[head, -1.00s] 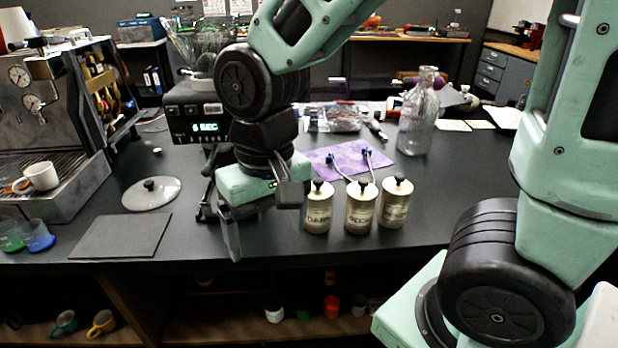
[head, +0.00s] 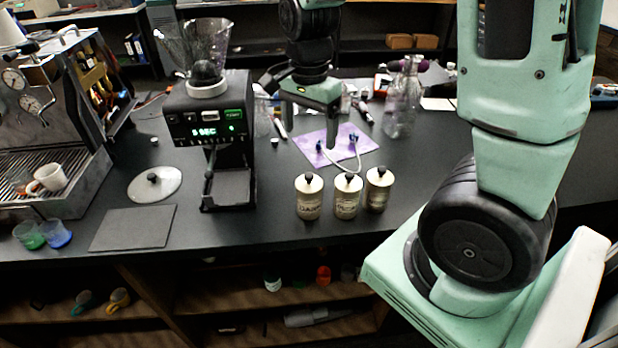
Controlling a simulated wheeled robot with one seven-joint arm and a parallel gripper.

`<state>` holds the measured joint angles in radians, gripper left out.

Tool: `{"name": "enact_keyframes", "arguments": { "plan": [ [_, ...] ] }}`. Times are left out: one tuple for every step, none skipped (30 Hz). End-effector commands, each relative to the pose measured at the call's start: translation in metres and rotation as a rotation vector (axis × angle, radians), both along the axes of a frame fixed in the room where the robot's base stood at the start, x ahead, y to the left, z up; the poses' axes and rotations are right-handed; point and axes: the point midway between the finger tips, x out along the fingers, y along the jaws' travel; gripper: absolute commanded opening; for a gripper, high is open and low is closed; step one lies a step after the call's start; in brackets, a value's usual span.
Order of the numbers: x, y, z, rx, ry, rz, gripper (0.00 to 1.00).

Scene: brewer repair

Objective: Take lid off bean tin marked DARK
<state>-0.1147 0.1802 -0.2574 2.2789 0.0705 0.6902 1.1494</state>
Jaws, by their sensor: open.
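The middle tin (head: 347,200) and the right tin (head: 378,192) also have lids on. My gripper (head: 308,132) is open and empty, fingers pointing down. It appears behind the DARK tin, near the purple cloth, and apart from all the tins.
A grinder (head: 212,130) stands left of the tins. A purple cloth (head: 355,150) with a bent tube lies behind them, and a glass flask (head: 402,105) stands farther right. The counter right of the tins is clear.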

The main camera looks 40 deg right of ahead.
Motion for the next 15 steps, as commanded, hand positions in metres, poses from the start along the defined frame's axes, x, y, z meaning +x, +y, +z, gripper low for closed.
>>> {"name": "enact_keyframes", "arguments": {
  "plan": [
    [-0.001,0.0,-0.011,0.001,0.008,-0.002,0.84],
    [-0.001,0.0,-0.017,0.0,0.007,-0.001,0.84],
    [-0.001,0.0,-0.025,-0.001,0.007,-0.001,0.84],
    [-0.002,0.0,-0.032,0.0,0.007,-0.001,0.84],
    [-0.001,0.0,-0.038,0.0,0.007,-0.002,0.84],
    [-0.001,0.0,-0.045,0.0,0.007,0.0,0.84],
    [-0.001,0.0,-0.05,0.0,0.005,0.001,0.84],
    [-0.001,0.0,-0.055,0.001,0.005,0.0,0.84],
    [-0.001,0.0,-0.06,0.001,0.004,-0.001,0.84],
    [-0.001,0.0,-0.064,0.001,0.004,0.0,0.84],
    [-0.001,0.0,-0.067,0.0,0.003,0.0,0.84],
    [-0.001,0.0,-0.069,0.001,0.002,0.002,0.84],
    [0.0,0.0,-0.071,0.001,0.001,0.002,0.84],
    [0.0,0.0,-0.072,0.001,0.001,0.002,0.84],
    [0.0,0.0,-0.074,0.001,0.0,0.003,0.84]
  ]
}}
